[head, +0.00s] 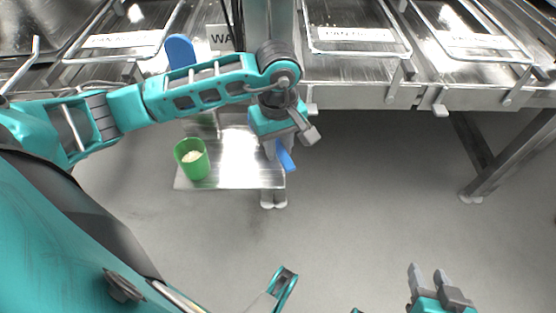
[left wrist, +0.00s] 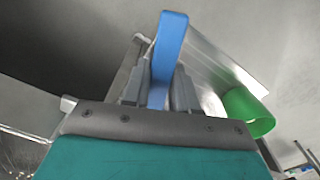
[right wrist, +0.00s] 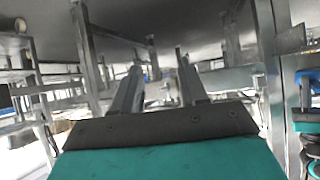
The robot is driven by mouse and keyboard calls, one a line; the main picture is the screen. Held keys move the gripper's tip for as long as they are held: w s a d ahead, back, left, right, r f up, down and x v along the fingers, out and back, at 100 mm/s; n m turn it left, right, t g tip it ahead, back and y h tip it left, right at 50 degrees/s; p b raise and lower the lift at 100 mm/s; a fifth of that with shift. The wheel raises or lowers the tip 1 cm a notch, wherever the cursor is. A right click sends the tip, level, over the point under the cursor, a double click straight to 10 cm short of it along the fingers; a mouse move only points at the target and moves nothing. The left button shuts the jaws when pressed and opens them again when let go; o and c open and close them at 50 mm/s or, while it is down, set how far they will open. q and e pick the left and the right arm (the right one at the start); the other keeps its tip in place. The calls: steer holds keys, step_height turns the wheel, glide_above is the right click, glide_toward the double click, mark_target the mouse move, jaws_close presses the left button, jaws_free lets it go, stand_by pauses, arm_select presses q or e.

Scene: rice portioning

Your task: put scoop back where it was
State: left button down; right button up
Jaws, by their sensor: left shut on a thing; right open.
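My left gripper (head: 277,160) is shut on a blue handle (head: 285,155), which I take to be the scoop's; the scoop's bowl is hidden. In the left wrist view the blue handle (left wrist: 167,50) stands up between the fingers (left wrist: 158,85). The gripper is at the right edge of a shiny metal tray (head: 235,178). My right gripper (head: 430,278) is open and empty, low in the head view, away from the tray. It also shows empty in the right wrist view (right wrist: 158,80).
A green cup (head: 192,160) with white rice stands at the tray's left; it also shows in the left wrist view (left wrist: 247,113). A blue rounded piece (head: 180,50) rises behind my left arm. Metal bins with labelled lids (head: 355,35) line the back.

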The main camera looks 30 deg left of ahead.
mark_target(278, 169)
arm_select(q)
steer(key=shift+f, duration=0.6)
step_height(278, 169, down, 4)
steer(key=shift+r+b, duration=0.25)
steer(key=shift+b, duration=0.35)
arm_select(e)
steer(key=shift+w+a+f, duration=0.1)
steer(key=shift+a, duration=0.25)
arm_select(q)
steer(key=shift+f, duration=0.15)
steer(key=c, duration=0.9)
jaws_free()
arm_select(e)
steer(key=shift+w, duration=0.1)
